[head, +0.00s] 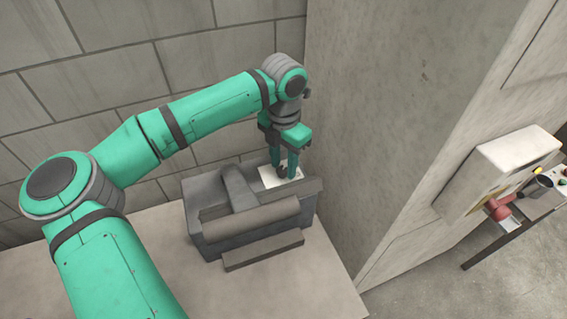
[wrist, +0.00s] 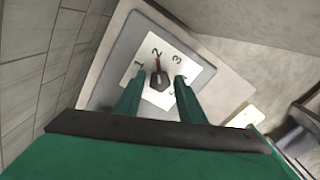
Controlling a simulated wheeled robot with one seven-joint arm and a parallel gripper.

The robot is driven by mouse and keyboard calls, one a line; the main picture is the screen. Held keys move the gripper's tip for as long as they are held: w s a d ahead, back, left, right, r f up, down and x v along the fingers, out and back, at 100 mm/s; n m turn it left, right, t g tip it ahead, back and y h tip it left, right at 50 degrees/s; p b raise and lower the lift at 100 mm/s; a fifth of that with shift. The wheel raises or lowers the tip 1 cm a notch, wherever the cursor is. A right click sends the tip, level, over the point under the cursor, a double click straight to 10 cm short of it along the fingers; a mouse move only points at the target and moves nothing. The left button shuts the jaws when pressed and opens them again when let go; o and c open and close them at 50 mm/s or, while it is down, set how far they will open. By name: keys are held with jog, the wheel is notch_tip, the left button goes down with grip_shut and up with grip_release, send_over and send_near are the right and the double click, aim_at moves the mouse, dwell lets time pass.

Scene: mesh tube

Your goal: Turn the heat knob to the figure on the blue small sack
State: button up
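The heat knob (wrist: 159,81) is small and dark, on a white dial plate (wrist: 152,98) with the figures 1, 2 and 3. A red line runs from the knob toward the 2. Another mark near the right finger is partly hidden. My gripper (wrist: 158,82) is open, one finger on each side of the knob, with gaps showing. In the head view my gripper (head: 284,172) points down over the white plate (head: 267,176) on the grey machine (head: 208,226); the knob is hidden there. I cannot make out a blue small sack with a figure.
The machine stands on a pale table (head: 165,232) against a block wall (head: 115,55). A tall concrete wall (head: 365,110) rises close on its right. Farther right are a beige box (head: 500,160), a red part (head: 499,208) and a dark cup (head: 541,186).

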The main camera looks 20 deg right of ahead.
aim_at(284, 169)
jog(key=shift+o, duration=0.2)
notch_tip(284, 169, up, 11)
dwell(0.6)
dwell(0.4)
